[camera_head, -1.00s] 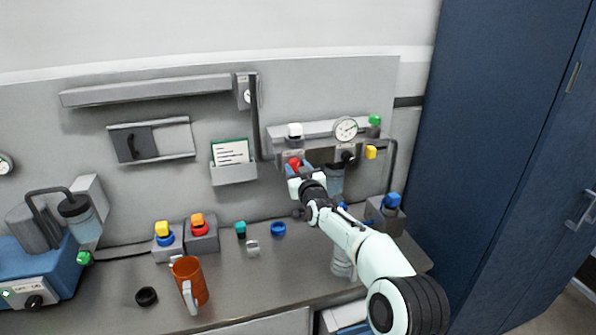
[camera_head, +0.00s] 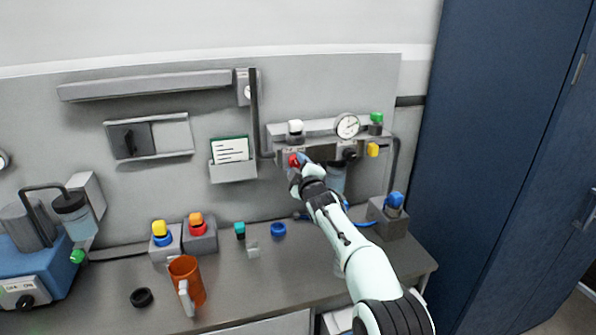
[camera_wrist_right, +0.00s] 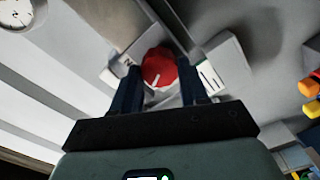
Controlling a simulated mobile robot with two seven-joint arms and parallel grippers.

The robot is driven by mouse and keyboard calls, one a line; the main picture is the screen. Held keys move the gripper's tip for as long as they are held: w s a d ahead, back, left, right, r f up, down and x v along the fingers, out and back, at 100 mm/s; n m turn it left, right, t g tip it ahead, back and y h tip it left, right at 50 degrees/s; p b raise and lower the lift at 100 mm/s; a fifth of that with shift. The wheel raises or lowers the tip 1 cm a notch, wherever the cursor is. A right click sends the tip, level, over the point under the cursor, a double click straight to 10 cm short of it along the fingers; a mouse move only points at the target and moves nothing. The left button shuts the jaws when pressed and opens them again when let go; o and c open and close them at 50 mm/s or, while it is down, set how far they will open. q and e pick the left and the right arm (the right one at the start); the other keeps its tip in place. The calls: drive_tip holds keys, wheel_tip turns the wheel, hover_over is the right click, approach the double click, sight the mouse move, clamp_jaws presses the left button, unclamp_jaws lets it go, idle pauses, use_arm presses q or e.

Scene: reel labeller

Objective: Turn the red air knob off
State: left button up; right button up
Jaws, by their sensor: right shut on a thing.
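The red air knob (camera_head: 294,160) sits on the front of the grey air unit on the back panel. In the right wrist view the red knob (camera_wrist_right: 160,70) lies between the two dark fingers, with a white pointer line on its face and white labels at both sides. My right gripper (camera_wrist_right: 166,88) is shut on the knob; in the head view the gripper (camera_head: 300,163) reaches it from the front right and partly hides it. My left gripper is not in view.
The air unit carries a gauge (camera_head: 347,126), a black knob (camera_head: 349,153), a yellow knob (camera_head: 373,150), a white knob (camera_head: 295,127) and a green knob (camera_head: 376,118). An orange mug (camera_head: 187,282) and several coloured buttons stand on the bench. A blue cabinet (camera_head: 490,150) is at right.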

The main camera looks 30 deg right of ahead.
drive_tip(key=n+b, duration=0.1)
drive_tip(key=n, duration=0.2)
drive_tip(key=shift+r, duration=0.1)
drive_tip(key=shift+n, duration=0.4)
drive_tip(key=o, duration=1.1)
drive_tip(key=shift+c, duration=0.2)
